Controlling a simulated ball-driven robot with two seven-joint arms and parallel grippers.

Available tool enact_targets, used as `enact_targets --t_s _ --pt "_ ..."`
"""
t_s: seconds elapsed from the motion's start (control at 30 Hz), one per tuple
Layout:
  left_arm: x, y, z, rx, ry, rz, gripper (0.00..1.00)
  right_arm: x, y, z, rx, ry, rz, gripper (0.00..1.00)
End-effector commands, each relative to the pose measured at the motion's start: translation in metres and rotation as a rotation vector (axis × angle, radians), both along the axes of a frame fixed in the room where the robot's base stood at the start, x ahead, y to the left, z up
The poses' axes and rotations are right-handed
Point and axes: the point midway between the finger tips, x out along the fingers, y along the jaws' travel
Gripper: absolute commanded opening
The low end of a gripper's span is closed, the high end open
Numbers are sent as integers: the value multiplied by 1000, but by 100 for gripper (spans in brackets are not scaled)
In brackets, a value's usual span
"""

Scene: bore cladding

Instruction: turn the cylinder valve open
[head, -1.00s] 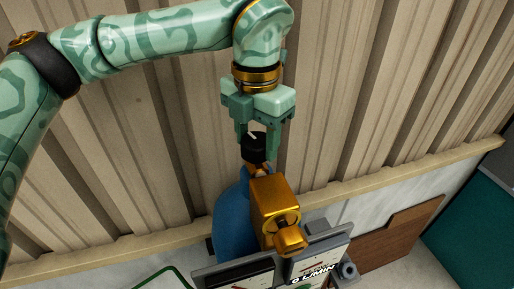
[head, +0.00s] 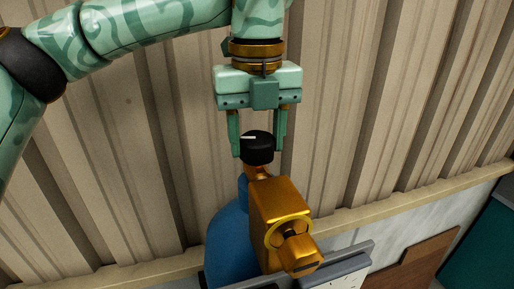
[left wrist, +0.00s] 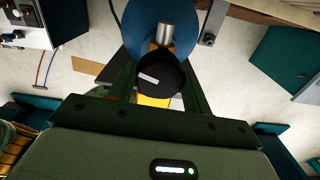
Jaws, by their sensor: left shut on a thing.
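The black valve knob (head: 257,148) with a white mark sits on top of the brass valve fitting of the blue cylinder (head: 229,240). My left gripper (head: 257,150) comes down from above with a finger on each side of the knob and is shut on it. In the left wrist view the knob (left wrist: 160,78) lies between the two fingers, its white mark slanting. A gold regulator block (head: 281,208) stands in front of the valve and hides part of the cylinder. My right gripper is in neither current view.
A corrugated beige wall (head: 400,90) stands close behind the cylinder, with a ledge (head: 400,204) along its foot. A grey panel (head: 340,268) sits in front below the regulator. A brown board (head: 420,265) and a teal block (head: 490,240) are at the lower right.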

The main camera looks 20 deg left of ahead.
Motion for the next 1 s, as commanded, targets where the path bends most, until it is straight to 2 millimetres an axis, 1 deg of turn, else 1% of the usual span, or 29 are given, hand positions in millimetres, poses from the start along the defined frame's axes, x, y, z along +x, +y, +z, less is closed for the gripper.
enact_targets --t_s 0.03,0.2,1.0 --pt "0 0 -4 1 1 43 26 0 1 -8 1 0 0 36" --pt "0 -1 -3 1 2 204 26 -1 2 -20 3 2 -1 36" --pt "0 -1 -3 1 2 964 26 -4 2 -71 3 10 0 36"
